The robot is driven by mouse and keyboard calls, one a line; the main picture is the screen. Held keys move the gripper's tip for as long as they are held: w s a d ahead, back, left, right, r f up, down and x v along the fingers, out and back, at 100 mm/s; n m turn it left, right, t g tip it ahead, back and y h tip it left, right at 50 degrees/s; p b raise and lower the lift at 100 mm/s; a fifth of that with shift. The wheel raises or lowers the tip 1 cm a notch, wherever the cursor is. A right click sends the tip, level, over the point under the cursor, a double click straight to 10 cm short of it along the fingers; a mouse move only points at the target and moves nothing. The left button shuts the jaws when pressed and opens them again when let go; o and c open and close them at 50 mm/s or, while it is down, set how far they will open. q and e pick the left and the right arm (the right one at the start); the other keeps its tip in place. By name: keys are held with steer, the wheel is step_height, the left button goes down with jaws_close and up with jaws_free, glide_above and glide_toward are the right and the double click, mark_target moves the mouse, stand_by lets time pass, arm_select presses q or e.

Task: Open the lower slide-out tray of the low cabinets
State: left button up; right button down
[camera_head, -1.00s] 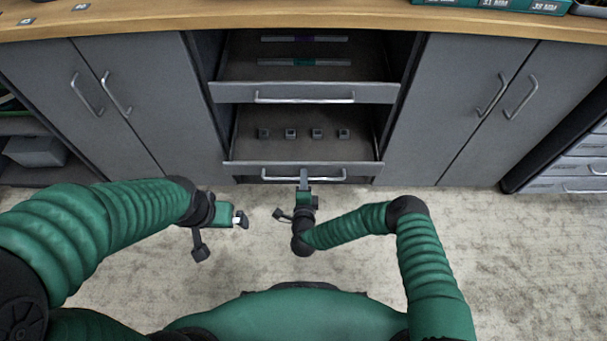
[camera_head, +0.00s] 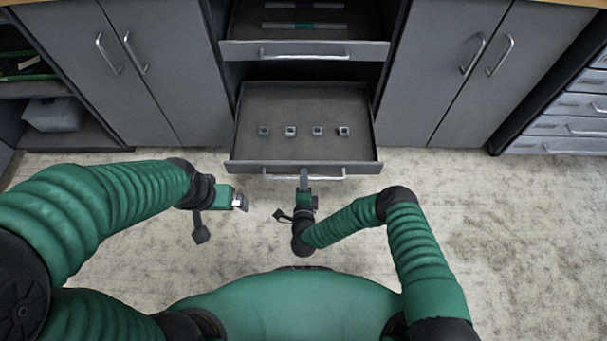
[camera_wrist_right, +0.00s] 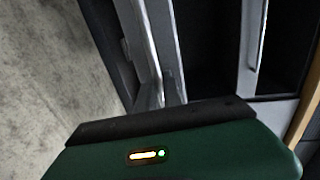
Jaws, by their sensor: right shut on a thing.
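The lower slide-out tray (camera_head: 305,105) is a dark grey drawer in the middle of the low cabinets. It stands pulled out over the floor, with several small square blocks in a row on its bottom. Its silver bar handle (camera_head: 270,176) runs along the front. My right gripper (camera_head: 304,177) is shut on the handle near its middle. In the right wrist view a silver bar and grey panels (camera_wrist_right: 165,40) rise beyond my gripper housing; the fingertips are hard to make out there. My left gripper (camera_head: 243,202) hangs empty in front of the tray's left side; its jaw gap is too small to judge.
An upper tray (camera_head: 303,50) with its own handle sits above. Grey double-door cabinets stand on the left (camera_head: 140,70) and right (camera_head: 465,70). A grey drawer unit (camera_head: 570,127) is at far right. Pale carpet (camera_head: 510,230) is clear in front.

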steer(key=shift+s+d+f, duration=0.1)
steer(key=shift+d+f, duration=0.1)
steer(key=c, duration=1.8)
jaws_free()
steer(key=shift+c, duration=0.2)
steer(key=o, duration=0.3)
steer(key=shift+o, duration=0.2)
steer(key=shift+a+r, duration=0.1)
steer(key=shift+r, duration=0.05)
steer(key=s+r+p, duration=0.1)
steer(key=s+p, duration=0.1)
steer(key=s, duration=0.5)
steer(key=shift+s+p, duration=0.15)
steer(key=shift+p, duration=0.25)
